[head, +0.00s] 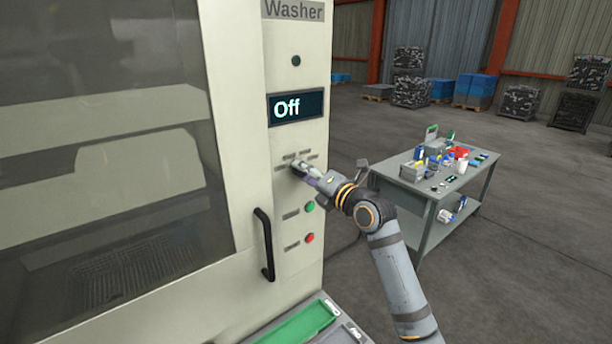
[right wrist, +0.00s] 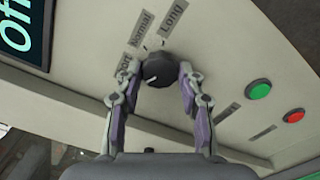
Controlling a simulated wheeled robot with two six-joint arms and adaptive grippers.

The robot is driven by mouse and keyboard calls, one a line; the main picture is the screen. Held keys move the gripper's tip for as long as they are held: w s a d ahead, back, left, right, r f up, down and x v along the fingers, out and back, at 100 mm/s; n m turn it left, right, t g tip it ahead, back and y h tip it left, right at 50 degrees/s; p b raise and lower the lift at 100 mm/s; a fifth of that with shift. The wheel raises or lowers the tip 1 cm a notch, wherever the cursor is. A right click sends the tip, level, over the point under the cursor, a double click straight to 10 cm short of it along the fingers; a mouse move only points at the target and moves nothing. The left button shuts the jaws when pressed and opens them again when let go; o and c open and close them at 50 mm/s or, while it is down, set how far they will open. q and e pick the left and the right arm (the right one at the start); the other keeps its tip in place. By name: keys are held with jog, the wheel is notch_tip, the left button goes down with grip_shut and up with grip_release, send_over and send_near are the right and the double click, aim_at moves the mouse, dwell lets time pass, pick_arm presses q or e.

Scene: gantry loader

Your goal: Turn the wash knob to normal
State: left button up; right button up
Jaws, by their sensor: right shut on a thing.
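The wash knob (right wrist: 158,66) is a dark round knob on the washer's pale control panel. In the right wrist view, labels Normal (right wrist: 141,28) and Long (right wrist: 174,17) lie above it, and a partly hidden label ending in "ort" lies by the left finger. A white mark on the knob sits at its lower left, away from the Normal label. My right gripper (right wrist: 159,75) is shut on the knob, one finger on each side; in the head view the gripper (head: 300,169) mostly hides the knob. The washer display (head: 296,107) reads Off. My left gripper is not in view.
Below the knob are a green button (head: 310,207) and a red button (head: 310,238). A black door handle (head: 266,245) stands out to their left. A green tray (head: 302,325) lies below the panel. A grey table (head: 457,195) with small items stands to the right.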

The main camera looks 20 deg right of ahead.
jog(key=shift+r+m+b, duration=0.1)
jog(key=shift+m+b, duration=0.85)
jog(key=shift+m, duration=7.35)
jog(key=o, duration=1.2)
